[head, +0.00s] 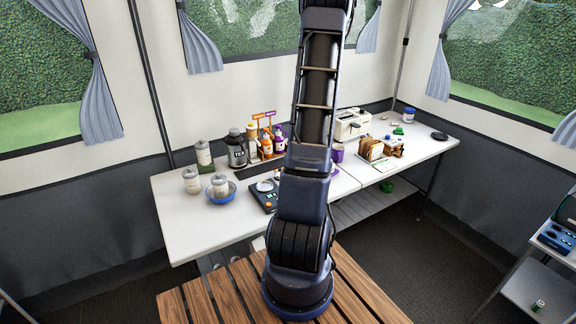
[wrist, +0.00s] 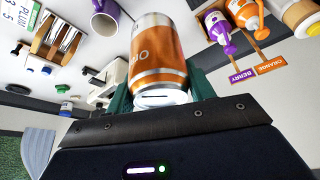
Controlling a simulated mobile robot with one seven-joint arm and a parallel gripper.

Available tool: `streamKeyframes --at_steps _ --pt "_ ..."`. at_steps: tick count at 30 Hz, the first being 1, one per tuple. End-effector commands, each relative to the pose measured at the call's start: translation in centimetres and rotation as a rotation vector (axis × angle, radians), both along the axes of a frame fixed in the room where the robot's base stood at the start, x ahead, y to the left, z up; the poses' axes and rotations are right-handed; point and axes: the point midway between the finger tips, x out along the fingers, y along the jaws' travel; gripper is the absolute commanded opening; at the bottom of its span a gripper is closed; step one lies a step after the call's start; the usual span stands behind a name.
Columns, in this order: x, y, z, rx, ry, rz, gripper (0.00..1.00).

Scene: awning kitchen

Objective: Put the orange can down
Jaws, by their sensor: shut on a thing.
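In the head view my arm stands in front of the counter and hides the gripper and the can. The white counter (head: 190,217) runs along the back wall. From these views I cannot tell how far the can is above it.
A purple mug (wrist: 104,22) and a toast rack (wrist: 60,38) are left of the can in the wrist view. A rack with purple and orange bottles (wrist: 247,14) is at right. A blue bowl (head: 221,197) and jars stand on the counter's left; its front left is bare.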

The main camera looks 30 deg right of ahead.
Motion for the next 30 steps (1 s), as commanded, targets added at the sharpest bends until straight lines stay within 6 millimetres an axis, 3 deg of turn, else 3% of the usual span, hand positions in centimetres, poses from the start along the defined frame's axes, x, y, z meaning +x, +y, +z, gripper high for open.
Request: streamKeyframes --at_steps 6,14,24,30 --pt "3.2 6.2 0.6 0.001 -0.001 0.226 0.22" --pt "5.2 10.7 1.3 0.001 -0.001 0.39 0.22" --pt "5.1 10.6 -5.2 0.003 0.002 0.389 0.22" --pt "5.1 10.6 -7.8 0.003 0.002 0.389 0.22"
